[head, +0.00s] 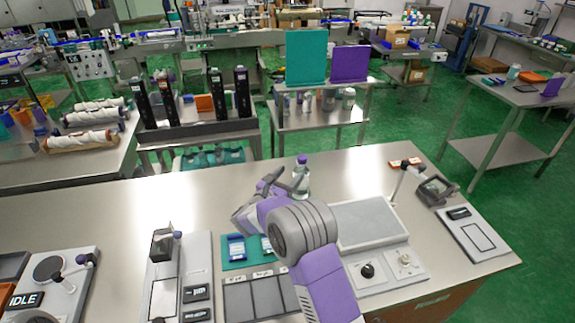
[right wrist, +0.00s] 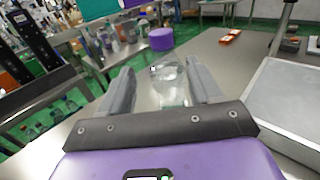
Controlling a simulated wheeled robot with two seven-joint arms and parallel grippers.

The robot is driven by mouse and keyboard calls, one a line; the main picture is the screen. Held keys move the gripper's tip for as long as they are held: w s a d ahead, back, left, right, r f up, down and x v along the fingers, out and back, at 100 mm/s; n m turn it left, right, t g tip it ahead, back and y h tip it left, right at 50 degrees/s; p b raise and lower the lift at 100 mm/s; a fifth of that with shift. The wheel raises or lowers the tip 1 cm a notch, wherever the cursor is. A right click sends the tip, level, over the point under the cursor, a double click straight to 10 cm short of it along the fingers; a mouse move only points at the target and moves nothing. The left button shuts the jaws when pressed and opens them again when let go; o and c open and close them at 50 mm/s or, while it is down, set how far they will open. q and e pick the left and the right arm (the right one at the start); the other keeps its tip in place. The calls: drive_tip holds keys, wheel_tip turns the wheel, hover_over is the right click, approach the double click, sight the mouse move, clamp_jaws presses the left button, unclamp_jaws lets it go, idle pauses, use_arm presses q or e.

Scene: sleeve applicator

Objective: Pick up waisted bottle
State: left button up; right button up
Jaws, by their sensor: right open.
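The waisted bottle (head: 301,180) is clear with a purple cap and stands upright on the steel bench. My right gripper (head: 284,181) is open at the bottle, low over the bench. In the right wrist view, the clear bottle (right wrist: 168,78) shows between the two grey fingers of the open gripper (right wrist: 158,70), with its purple cap (right wrist: 160,39) beyond. I cannot tell whether either finger touches it. My right arm hides part of the bench in front of the bottle. My left gripper is not in view.
A grey flat-topped device (head: 368,224) with knobs stands right of my right arm. A teal tray (head: 233,250) with blue-labelled items lies to the left. Bench space left of the bottle is clear.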

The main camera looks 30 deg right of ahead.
sight(300, 165)
drive_tip(key=x, duration=0.4)
drive_tip(key=b+x, duration=0.1)
drive_tip(key=x, duration=0.1)
drive_tip(key=shift+s+d+r, duration=0.1)
drive_tip(key=shift+d+r, duration=0.15)
drive_tip(key=shift+d, duration=0.2)
drive_tip(key=shift+w+d, duration=0.3)
drive_tip(key=shift+d, duration=0.1)
clamp_jaws()
drive_tip(key=shift+r, duration=0.1)
